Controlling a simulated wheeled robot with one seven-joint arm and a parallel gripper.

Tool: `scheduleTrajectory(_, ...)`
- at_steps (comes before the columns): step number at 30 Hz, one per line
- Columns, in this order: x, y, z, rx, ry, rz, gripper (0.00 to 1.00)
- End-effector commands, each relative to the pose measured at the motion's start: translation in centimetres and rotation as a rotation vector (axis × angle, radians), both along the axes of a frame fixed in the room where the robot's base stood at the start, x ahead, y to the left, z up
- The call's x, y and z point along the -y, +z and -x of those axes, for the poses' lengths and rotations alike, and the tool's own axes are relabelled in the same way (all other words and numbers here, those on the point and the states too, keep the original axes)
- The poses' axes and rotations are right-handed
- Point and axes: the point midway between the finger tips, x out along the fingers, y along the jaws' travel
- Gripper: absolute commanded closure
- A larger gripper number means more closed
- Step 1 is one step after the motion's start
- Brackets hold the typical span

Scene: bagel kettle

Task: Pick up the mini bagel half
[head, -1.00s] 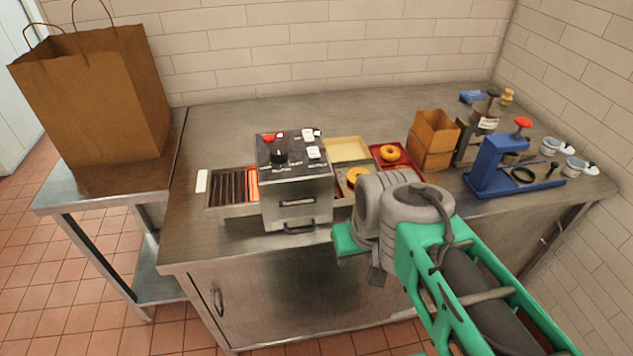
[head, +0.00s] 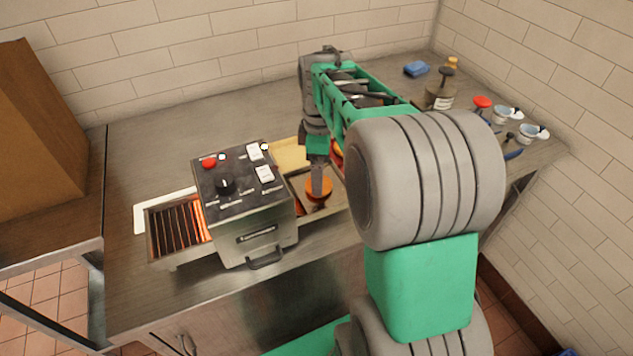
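An orange-brown bagel half (head: 325,188) sits in the metal tray (head: 335,204) to the right of the toaster. My gripper (head: 317,188) points down right over it, with a grey finger overlapping the bagel half in the head view. The finger hides part of the bagel half. Only one finger shows clearly, so I cannot tell whether the gripper is open or shut, or whether it touches the bagel half.
The conveyor toaster (head: 243,205) with a glowing grill stands close on the left of my gripper. A cream tray (head: 290,155) lies behind. The back-left counter is clear.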

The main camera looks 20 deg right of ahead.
Motion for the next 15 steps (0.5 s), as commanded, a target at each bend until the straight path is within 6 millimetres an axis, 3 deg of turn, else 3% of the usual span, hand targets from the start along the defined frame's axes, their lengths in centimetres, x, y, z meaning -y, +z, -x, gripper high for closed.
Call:
scheduleTrajectory(6, -0.3, -3.2, 0.2, -0.001, 0.0, -0.001, 0.12)
scheduleTrajectory(12, -0.3, -3.5, 0.1, 0.0, 0.001, 0.0, 0.12)
scheduleTrajectory(15, -0.4, -3.5, 0.1, 0.0, 0.003, 0.0, 0.19)
